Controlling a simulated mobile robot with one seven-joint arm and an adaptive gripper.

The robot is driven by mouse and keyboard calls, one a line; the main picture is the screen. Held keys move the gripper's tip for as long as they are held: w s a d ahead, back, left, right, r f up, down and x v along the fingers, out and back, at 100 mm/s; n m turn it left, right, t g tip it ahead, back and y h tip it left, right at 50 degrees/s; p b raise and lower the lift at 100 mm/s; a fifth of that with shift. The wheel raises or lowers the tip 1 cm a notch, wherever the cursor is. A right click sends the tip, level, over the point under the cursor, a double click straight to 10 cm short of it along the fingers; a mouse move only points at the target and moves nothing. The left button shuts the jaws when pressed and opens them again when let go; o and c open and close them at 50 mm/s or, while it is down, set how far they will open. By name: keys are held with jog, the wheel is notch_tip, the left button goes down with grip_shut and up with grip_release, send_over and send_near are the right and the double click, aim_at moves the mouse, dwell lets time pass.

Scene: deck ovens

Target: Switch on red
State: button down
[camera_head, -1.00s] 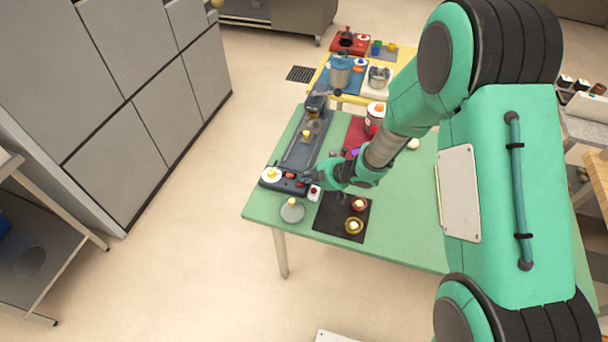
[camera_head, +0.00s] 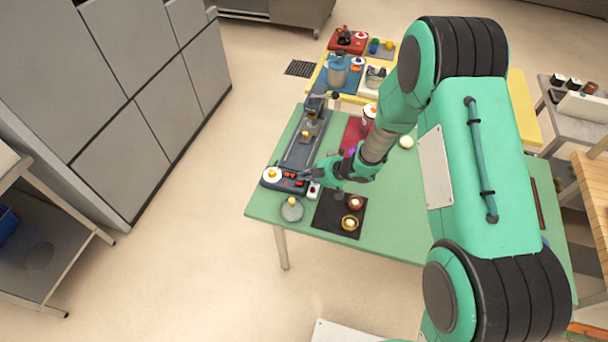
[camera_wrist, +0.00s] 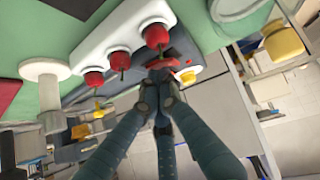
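A dark grey device (camera_head: 303,150) with several red knobs (camera_head: 292,181) at its near end lies on the left side of the green table. My gripper (camera_head: 316,178) is just right of the device's near end. In the wrist view its fingertips (camera_wrist: 158,78) meet just below the top-centre knob, with no visible hold. Contact is unclear.
The green table (camera_head: 393,228) also bears a dark mat (camera_head: 328,221) with small round items, and a grey round item with a yellow knob (camera_head: 291,209). A yellow table behind holds pots. Grey cabinets (camera_head: 150,90) stand left across open floor.

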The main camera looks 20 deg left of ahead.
jog(key=shift+s+f, duration=0.15)
jog(key=shift+s+d+f, duration=0.1)
jog(key=shift+s+f, duration=0.1)
jog(key=shift+s, duration=0.3)
jog(key=shift+s+d+f, duration=0.1)
jog(key=shift+s+f, duration=0.05)
jog(key=shift+s, duration=0.45)
jog(key=shift+r+p, duration=0.4)
jog(key=shift+r, duration=0.1)
jog(key=r+p, duration=0.1)
jog(key=r, duration=0.1)
jog(key=r+p, duration=0.1)
jog(key=r, duration=0.1)
jog(key=shift+w+a+p, duration=0.15)
jog(key=shift+w+p, duration=0.05)
jog(key=shift+p, duration=0.15)
jog(key=w+v, duration=0.1)
jog(key=v, duration=0.8)
jog(key=shift+s+d+r+p, duration=0.2)
jog(key=shift+d+r+p, duration=0.1)
jog(key=shift+r+p, duration=0.15)
jog(key=shift+s+b, duration=0.15)
jog(key=shift+b, duration=0.4)
